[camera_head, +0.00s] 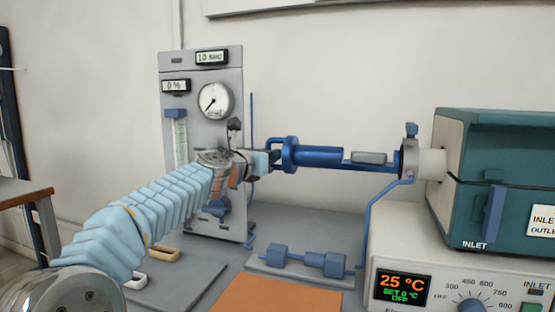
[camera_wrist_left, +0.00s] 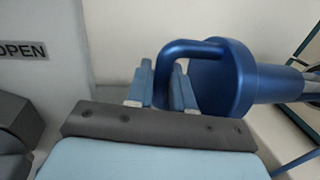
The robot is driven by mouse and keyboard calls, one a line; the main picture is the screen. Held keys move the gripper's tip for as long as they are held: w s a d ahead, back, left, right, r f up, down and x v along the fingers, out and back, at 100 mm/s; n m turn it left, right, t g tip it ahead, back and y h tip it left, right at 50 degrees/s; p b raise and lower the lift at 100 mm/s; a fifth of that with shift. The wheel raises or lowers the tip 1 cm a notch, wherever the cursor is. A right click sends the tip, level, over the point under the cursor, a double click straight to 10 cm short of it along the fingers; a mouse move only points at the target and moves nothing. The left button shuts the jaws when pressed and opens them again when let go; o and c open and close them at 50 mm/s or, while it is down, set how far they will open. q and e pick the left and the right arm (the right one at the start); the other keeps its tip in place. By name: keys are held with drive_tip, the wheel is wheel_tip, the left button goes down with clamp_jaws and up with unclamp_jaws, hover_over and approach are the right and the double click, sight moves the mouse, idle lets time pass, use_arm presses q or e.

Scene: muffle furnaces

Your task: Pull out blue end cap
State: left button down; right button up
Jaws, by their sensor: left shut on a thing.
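The blue end cap (camera_head: 318,156) has a round flange, a loop handle and a cylindrical plug. It lies level in the air, left of the furnace tube's open end (camera_head: 408,160) and apart from it. A thin blue rail (camera_head: 385,167) runs from the plug toward the tube and carries a small grey boat (camera_head: 369,157). My left gripper (camera_head: 268,160) is shut on the loop handle. In the left wrist view, the fingers of my left gripper (camera_wrist_left: 163,88) sit on either side of the handle, with the cap's blue flange (camera_wrist_left: 222,78) just to the right. My right gripper is out of view.
The teal furnace (camera_head: 500,150) sits on a control box (camera_head: 460,265) at the right. A grey gas panel (camera_head: 205,120) with a gauge stands behind my left arm. Blue fittings (camera_head: 308,257) lie on the bench below. An orange mat (camera_head: 275,296) is at the front.

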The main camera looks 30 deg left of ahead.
use_arm(q)
drive_tip(key=c, duration=1.2)
unclamp_jaws()
drive_tip(key=shift+o, duration=0.2)
drive_tip(key=s, duration=1.3)
drive_tip(key=shift+s+d, duration=0.3)
drive_tip(key=shift+s, duration=0.1)
